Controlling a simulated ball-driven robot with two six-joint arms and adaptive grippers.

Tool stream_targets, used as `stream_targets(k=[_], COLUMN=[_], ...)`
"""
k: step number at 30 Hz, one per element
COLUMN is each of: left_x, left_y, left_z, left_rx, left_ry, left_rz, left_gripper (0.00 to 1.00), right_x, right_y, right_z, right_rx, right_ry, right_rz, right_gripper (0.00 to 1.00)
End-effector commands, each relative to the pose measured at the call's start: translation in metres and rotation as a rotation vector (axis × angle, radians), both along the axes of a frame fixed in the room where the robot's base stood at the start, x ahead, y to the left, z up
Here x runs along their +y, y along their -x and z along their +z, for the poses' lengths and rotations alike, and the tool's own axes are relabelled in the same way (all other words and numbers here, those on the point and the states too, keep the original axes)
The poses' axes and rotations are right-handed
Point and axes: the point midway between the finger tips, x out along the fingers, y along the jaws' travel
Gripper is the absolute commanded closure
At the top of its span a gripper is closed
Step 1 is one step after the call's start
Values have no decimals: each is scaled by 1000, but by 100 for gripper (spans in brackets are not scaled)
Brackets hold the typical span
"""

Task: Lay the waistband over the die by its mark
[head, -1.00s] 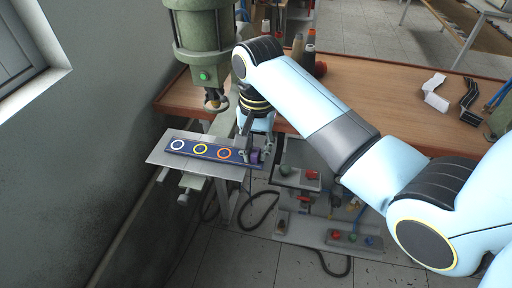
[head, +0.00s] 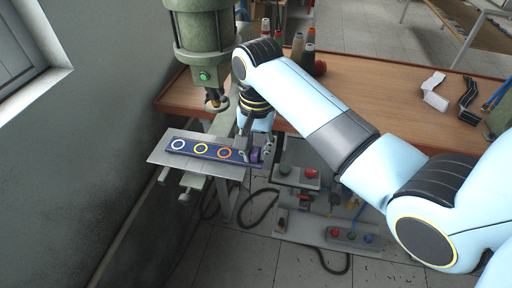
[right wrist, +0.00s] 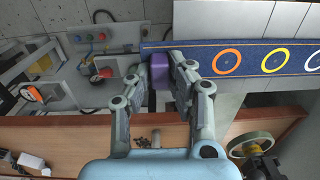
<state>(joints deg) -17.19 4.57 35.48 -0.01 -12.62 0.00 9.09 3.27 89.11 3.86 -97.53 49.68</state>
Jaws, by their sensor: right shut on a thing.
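The waistband (head: 188,147) is a dark blue strip with a white, a yellow and an orange ring along it. It lies across a flat metal plate (head: 158,155) below the press head (head: 216,101). It also shows in the right wrist view (right wrist: 248,48). A purple block (right wrist: 159,73) sits at the band's orange-ring end. My right gripper (head: 250,152) is at that end, its fingers (right wrist: 161,66) shut around the purple block. I cannot make out the die or its mark; the band may cover them. My left gripper is not in view.
The green press (head: 203,40) stands just behind the band. A wooden bench (head: 375,92) runs behind, with thread cones (head: 308,50) and a white folded piece (head: 434,92). A lower panel (head: 345,236) carries coloured buttons. A wall (head: 75,150) is close at left.

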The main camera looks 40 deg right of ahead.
Motion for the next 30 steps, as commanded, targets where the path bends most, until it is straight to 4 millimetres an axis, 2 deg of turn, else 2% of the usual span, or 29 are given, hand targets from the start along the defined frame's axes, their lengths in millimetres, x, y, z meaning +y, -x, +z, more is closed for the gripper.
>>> stream_targets(k=[20, 21, 27, 30], left_x=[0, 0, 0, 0], left_y=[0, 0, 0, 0], left_z=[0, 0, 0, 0], left_rx=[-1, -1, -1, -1], left_ry=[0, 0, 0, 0], left_rz=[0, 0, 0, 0], left_gripper=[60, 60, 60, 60], right_x=[0, 0, 0, 0], right_y=[0, 0, 0, 0], right_z=[-5, -5, -5, -5], right_rx=[0, -1, 0, 0], right_ry=[0, -1, 0, 0], right_rz=[0, 0, 0, 0], right_gripper=[100, 81, 55, 55])
